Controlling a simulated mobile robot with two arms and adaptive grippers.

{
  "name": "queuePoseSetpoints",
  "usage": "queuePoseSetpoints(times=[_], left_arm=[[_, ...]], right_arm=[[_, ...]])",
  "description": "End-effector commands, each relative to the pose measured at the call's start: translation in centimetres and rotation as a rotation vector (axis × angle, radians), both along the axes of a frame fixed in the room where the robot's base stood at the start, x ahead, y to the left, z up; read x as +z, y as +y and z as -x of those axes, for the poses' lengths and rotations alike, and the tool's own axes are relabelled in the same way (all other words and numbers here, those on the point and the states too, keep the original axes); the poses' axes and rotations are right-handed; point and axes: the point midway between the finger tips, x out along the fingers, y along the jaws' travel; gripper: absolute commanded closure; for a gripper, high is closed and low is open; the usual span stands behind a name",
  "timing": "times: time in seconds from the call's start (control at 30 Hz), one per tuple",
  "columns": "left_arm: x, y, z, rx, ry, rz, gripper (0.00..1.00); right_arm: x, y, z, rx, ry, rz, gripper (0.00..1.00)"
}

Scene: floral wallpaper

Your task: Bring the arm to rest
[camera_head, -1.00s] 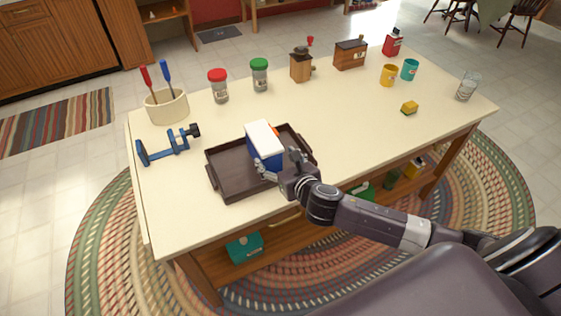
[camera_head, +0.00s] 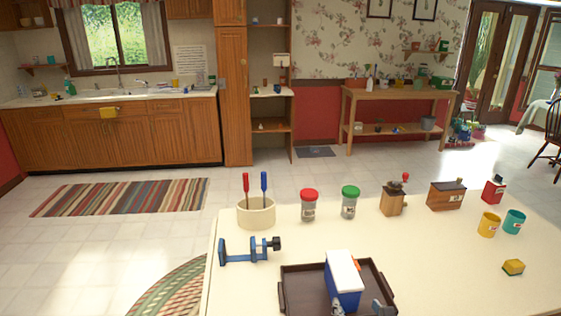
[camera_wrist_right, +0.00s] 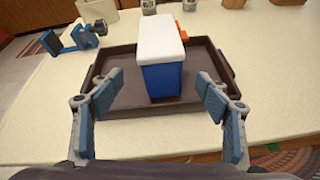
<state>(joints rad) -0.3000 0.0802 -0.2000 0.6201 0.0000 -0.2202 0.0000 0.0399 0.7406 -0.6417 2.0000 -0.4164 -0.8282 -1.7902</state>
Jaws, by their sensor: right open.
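My right gripper (camera_wrist_right: 160,80) is open in the right wrist view, one blue-padded finger on each side, with nothing between the pads. Ahead of it a blue box with a white lid (camera_wrist_right: 161,55) stands upright in a dark brown tray (camera_wrist_right: 130,109). The rest of my right arm is below the picture. My left gripper is not in view.

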Motion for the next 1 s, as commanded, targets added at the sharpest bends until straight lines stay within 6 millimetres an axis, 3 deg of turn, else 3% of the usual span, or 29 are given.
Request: queuePoseSetpoints(times=[0.27, 0.5, 0.8, 0.97, 1.0], left_arm=[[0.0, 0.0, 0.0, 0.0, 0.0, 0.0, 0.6], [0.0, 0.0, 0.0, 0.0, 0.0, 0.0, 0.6], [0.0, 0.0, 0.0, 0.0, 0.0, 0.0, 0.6], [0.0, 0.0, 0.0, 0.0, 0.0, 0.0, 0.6], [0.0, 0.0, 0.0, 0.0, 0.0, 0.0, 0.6]], right_arm=[[-3.2, 1.9, 7.6, -0.557, 0.184, -0.806, 0.3], [-5.8, 2.4, 16.6, -1.217, 0.293, -1.427, 0.3], [-6.9, 3.0, 24.9, -1.843, 0.269, -1.795, 0.3], [-6.9, 3.2, 28.6, -2.126, 0.21, -1.899, 0.3], [-7.9, 3.3, 28.4, -2.14, 0.207, -1.896, 0.3]])
